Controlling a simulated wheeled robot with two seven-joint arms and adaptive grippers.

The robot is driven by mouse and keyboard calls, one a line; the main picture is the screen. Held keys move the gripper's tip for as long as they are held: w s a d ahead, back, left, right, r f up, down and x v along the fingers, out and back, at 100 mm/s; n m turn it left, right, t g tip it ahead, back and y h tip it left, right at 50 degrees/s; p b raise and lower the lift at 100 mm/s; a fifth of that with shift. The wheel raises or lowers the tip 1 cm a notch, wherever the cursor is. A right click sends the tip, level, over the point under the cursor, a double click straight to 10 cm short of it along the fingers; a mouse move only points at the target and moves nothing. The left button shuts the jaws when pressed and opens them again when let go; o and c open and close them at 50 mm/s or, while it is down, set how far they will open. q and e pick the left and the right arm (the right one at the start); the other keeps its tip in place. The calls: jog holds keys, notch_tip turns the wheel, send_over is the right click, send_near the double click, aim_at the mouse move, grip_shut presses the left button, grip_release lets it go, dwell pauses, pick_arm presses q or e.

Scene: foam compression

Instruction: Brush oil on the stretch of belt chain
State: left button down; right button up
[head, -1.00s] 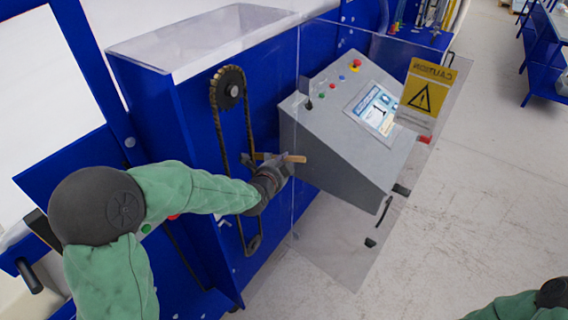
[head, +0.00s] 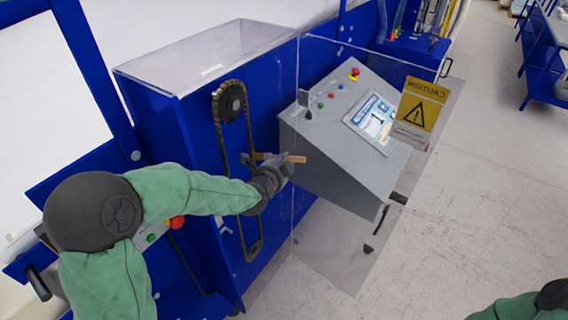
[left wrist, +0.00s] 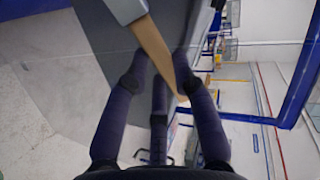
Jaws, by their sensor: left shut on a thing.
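The belt chain (head: 219,137) is a long dark loop around an upper sprocket on the blue machine's face, running down to a lower end. My left gripper (head: 278,169) is just right of the chain's middle, shut on a brush with a wooden handle (head: 296,159). The brush's other end points left to the chain; I cannot tell whether it touches. In the left wrist view, the wooden handle (left wrist: 158,48) lies between the dark fingers, with a grey part at its upper end. My right gripper is out of view; only a green sleeve shows at lower right.
A clear guard panel (head: 345,255) with a yellow caution sign (head: 420,104) stands right of the chain. Behind it is a grey control console (head: 335,160) with a screen and buttons.

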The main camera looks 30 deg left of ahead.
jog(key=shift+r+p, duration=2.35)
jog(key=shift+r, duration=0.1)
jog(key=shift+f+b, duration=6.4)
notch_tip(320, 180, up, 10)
jog(key=p, duration=0.9)
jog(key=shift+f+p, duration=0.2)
jog(key=shift+p, duration=0.1)
